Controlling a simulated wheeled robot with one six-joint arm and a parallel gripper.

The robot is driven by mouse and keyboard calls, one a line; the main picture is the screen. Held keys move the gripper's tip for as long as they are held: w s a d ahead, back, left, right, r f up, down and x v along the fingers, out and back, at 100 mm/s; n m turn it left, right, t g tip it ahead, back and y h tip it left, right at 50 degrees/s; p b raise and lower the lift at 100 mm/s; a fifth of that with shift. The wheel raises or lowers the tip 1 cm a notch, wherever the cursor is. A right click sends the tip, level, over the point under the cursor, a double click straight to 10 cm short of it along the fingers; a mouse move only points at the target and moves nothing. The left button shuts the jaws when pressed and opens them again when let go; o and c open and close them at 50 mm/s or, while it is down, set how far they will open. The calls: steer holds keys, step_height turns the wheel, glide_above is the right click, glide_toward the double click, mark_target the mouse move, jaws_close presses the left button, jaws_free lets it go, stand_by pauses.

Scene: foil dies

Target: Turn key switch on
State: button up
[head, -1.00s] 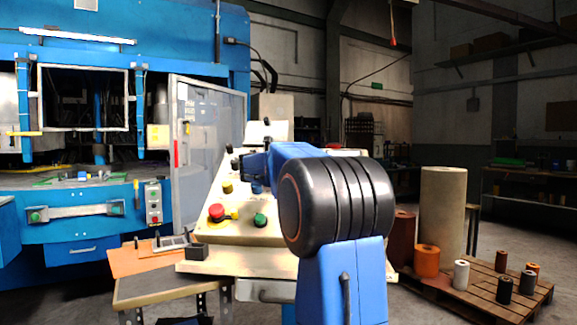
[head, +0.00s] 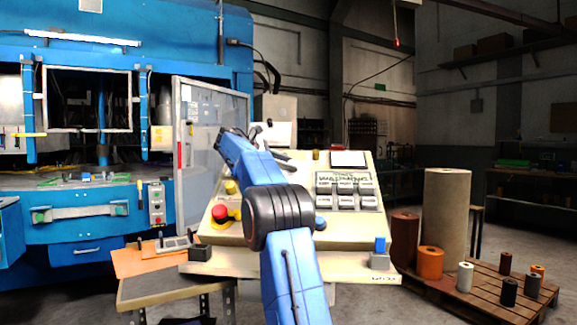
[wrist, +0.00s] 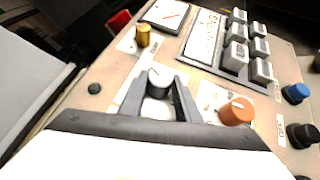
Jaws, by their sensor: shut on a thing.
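The sloped beige control panel (head: 345,222) stands in the middle of the head view. In the wrist view, my gripper (wrist: 160,80) reaches down to the panel with its two dark fingers on either side of a silver-topped knob (wrist: 159,76). It is shut on this knob, whose top carries a pale mark. The knob seems to be the key switch, but no separate key shows clearly. An orange knob (wrist: 237,110) sits close to the right of the fingers, and a brass knob (wrist: 143,36) beyond them. In the head view my arm hides the fingertips.
A keypad block (wrist: 238,50) with several grey keys lies beyond the gripper, with blue (wrist: 296,92) and black (wrist: 302,135) knobs to the right. A red mushroom button (head: 219,212) and yellow knob (head: 231,187) stand left of my arm. A pallet (head: 500,290) stands right.

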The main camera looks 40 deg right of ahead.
steer(key=shift+w+d+m+g+y, duration=0.15)
steer(key=shift+m+g+y, duration=0.65)
steer(key=shift+m, duration=0.4)
steer(key=shift+r+m+g+y, duration=0.1)
steer(key=shift+m+g+y, duration=0.2)
steer(key=shift+m+y, duration=0.25)
steer(key=o, duration=1.1)
steer(key=shift+c, duration=0.2)
